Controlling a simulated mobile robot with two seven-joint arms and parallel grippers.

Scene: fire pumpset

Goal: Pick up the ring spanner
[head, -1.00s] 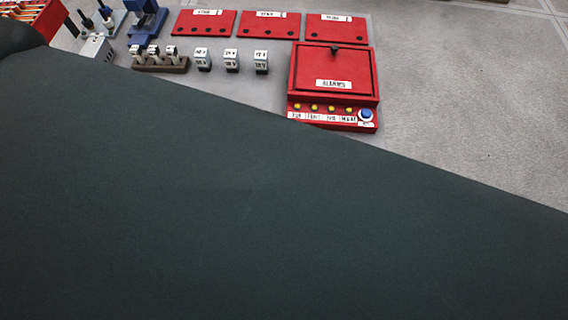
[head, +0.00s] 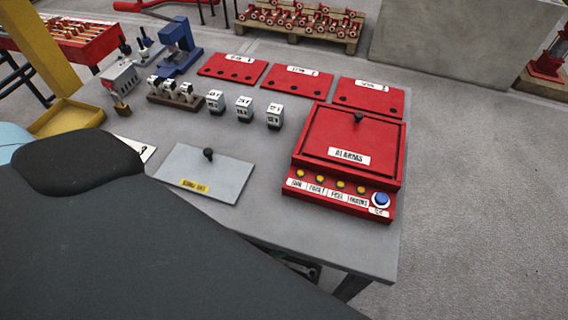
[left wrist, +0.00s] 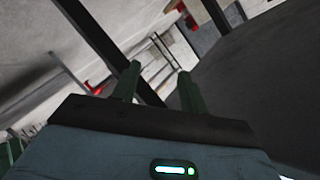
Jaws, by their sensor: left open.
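My right gripper is not in view.
A grey table (head: 375,240) carries a red alarms box (head: 348,150), red plates (head: 298,80), a grey lidded plate (head: 205,172), small white blocks (head: 244,108) and a blue device (head: 180,45). A pallet (head: 300,32) of red parts stands behind.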

